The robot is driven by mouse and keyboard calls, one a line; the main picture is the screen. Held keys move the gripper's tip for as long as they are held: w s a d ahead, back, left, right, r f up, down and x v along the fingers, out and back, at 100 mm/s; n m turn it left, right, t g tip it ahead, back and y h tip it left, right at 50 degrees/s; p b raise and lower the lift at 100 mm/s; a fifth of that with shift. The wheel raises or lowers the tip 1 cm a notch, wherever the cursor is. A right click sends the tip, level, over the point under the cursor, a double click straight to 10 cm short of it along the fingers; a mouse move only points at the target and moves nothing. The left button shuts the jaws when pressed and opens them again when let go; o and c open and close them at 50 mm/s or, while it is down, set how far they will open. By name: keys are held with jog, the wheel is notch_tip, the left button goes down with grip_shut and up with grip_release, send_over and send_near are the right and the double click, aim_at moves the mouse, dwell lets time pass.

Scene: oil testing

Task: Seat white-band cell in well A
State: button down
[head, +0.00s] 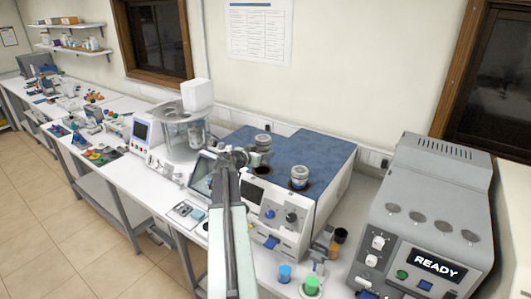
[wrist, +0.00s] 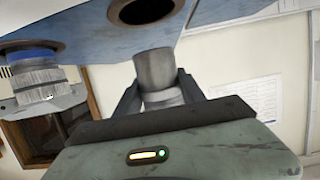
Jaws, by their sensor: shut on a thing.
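My gripper (wrist: 159,84) is shut on a grey cylindrical cell (wrist: 154,68) with a paler, whitish band lower in the picture, which I take as the white-band cell. In the head view the gripper (head: 251,155) is over the blue-topped machine, with the held cell (head: 263,141) beside its tip. A dark round empty well (wrist: 145,10) shows in the wrist view, apart from the cell. A blue-banded cell (wrist: 35,75) sits on the same machine; in the head view it stands in the front right well (head: 299,183). No well letters are readable.
The machine's blue top (head: 318,150) is mostly clear. A grey unit reading READY (head: 437,264) stands at the right. Blue (head: 285,273) and green (head: 311,285) capped items stand in front. A glass-walled instrument (head: 186,130) is at the left.

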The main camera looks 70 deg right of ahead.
aim_at(262, 167)
jog(key=shift+w+d+f+b, duration=0.1)
jog(key=shift+w+f+b, duration=0.15)
jog(key=shift+f+b, duration=0.15)
notch_tip(262, 167, down, 3)
jog(key=b, duration=0.3)
jog(key=shift+f, duration=0.15)
dwell(1.1)
jog(key=shift+f+b, duration=0.6)
jog(key=shift+b, duration=0.1)
jog(key=shift+f+b, duration=1)
jog(key=shift+b, duration=0.05)
jog(key=c, duration=0.6)
grip_release()
jog(key=shift+r, duration=0.15)
